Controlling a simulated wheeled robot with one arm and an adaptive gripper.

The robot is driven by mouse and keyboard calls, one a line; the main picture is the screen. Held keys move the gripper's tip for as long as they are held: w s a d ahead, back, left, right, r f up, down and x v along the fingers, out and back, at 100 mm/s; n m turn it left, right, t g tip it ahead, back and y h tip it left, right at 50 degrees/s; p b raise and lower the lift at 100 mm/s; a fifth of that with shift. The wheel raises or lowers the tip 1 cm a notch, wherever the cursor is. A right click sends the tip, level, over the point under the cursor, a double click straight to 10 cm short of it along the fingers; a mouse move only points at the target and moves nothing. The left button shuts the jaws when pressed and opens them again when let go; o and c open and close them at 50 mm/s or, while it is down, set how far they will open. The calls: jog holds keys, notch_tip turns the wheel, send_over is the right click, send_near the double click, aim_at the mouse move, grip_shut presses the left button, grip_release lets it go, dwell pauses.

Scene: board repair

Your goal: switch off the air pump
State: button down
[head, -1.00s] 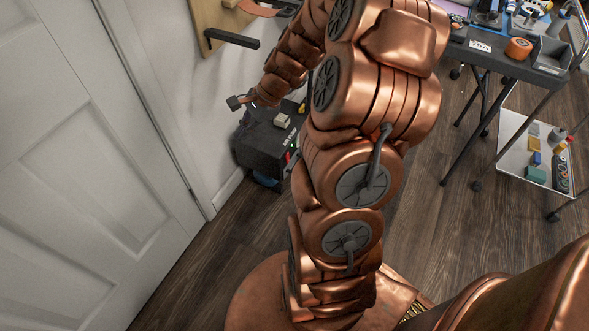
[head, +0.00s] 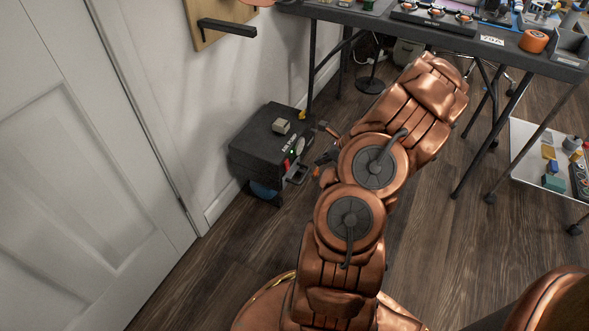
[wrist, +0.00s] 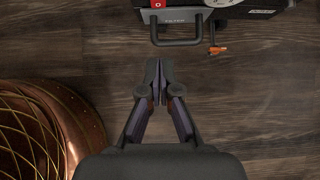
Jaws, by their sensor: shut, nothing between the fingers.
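The air pump (head: 262,150) is a dark box standing low by the wall in the head view. Its front has a small green light (head: 292,152), a red switch (head: 286,164) and a pale round gauge (head: 299,145). In the wrist view only the pump's front edge shows at the top, with the red switch (wrist: 157,4), a grey drawer handle marked FILTER (wrist: 176,41) and a small orange piece (wrist: 217,50). My gripper (wrist: 159,64) is shut and empty, apart from the handle and short of it in that view. In the head view my arm mostly hides the gripper.
A small beige block (head: 281,126) lies on the pump. A black bracket (head: 227,27) juts from the wall board above. A dark workbench (head: 400,25) stands behind, and a white low shelf (head: 525,170) to the right. The wooden floor before the pump is clear.

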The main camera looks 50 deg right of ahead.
aim_at(288, 166)
jog(key=w+r+b+x, duration=0.1)
jog(key=b+x, duration=0.5)
jog(key=x, duration=0.6)
jog(key=shift+w+a, duration=0.45)
jog(key=shift+w, duration=0.45)
jog(key=shift+w+r+p, duration=0.15)
jog(key=shift+p, duration=0.15)
jog(key=shift+r+p, duration=0.75)
jog(key=shift+p, duration=0.25)
